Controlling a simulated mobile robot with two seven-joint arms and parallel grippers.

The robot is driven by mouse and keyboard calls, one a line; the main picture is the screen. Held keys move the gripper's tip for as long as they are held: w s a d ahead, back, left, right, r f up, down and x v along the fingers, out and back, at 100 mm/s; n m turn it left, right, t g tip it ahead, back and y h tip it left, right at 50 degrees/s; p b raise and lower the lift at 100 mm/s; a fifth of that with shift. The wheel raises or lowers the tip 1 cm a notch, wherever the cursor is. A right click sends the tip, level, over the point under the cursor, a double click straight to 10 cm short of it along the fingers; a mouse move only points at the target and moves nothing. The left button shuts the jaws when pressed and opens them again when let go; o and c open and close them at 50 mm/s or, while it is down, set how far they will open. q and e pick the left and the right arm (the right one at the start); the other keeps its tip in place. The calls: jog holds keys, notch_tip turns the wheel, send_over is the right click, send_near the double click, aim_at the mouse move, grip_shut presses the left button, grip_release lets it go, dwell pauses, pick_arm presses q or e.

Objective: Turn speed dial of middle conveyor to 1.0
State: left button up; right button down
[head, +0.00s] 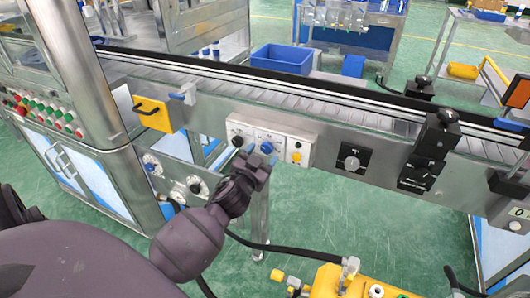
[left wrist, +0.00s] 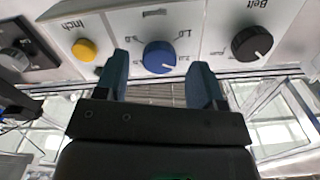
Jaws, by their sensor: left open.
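The blue speed dial (head: 267,147) sits on the middle white panel of the conveyor's front side. In the left wrist view the blue dial (left wrist: 160,55) lies between my two fingers, with a "1.0" print above it to the right. A small pale mark shows low on the dial's face, but its exact reading is too small to tell. My left gripper (head: 261,156) is open in front of the dial. In the left wrist view the left gripper (left wrist: 161,68) has a finger on each side of the dial, with gaps visible. My right gripper is not in view.
A black "Belt" knob (left wrist: 252,43) and a yellow "Inch" button (left wrist: 85,50) flank the dial closely. A yellow handled plate (head: 153,115) is to the left. The conveyor belt (head: 300,103) runs above; a black cable hangs below.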

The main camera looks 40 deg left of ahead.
pick_arm(q)
jog(key=shift+x, duration=0.8)
jog(key=shift+w, duration=0.2)
jog(key=shift+c, duration=0.4)
jog(key=c, duration=0.8)
jog(key=shift+c, duration=0.2)
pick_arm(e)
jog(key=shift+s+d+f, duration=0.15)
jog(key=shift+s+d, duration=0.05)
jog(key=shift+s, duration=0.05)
